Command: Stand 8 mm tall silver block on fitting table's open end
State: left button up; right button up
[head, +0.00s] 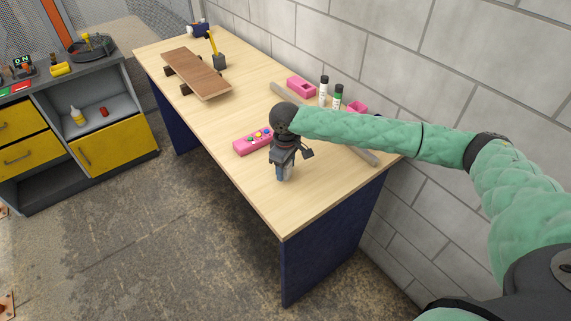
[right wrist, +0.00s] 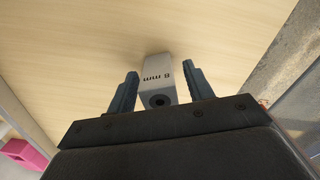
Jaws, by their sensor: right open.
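The silver block (right wrist: 157,78), marked "8 mm", shows in the right wrist view between the two fingers of my right gripper (right wrist: 163,73). A dark round hole shows in its near end. The fingers are open, with a gap on each side of the block. In the head view my right gripper (head: 285,172) points down over the near end of the wooden-topped fitting table (head: 282,213); the block is mostly hidden or too small to make out there. The block appears to be at the table top; I cannot tell exactly how it rests. My left gripper is not in view.
A pink tray with coloured pieces (head: 253,141) lies just left of my right gripper. A brown board (head: 196,75) rests on supports farther back. Bottles (head: 337,97), pink holders (head: 301,87) and a grey bar (head: 362,154) lie along the wall side. The near table corner is clear.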

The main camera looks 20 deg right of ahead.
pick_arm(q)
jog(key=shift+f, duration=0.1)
pick_arm(e)
jog(key=shift+r, duration=0.1)
jog(key=shift+r+b, duration=0.25)
jog(key=shift+b, duration=0.05)
notch_tip(320, 180, up, 10)
jog(key=b, duration=0.3)
jog(key=shift+r, duration=0.2)
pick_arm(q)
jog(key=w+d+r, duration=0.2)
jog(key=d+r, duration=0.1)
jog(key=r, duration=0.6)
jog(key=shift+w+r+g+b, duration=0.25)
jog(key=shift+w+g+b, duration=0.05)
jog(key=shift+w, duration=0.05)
pick_arm(e)
jog(key=shift+r, duration=0.6)
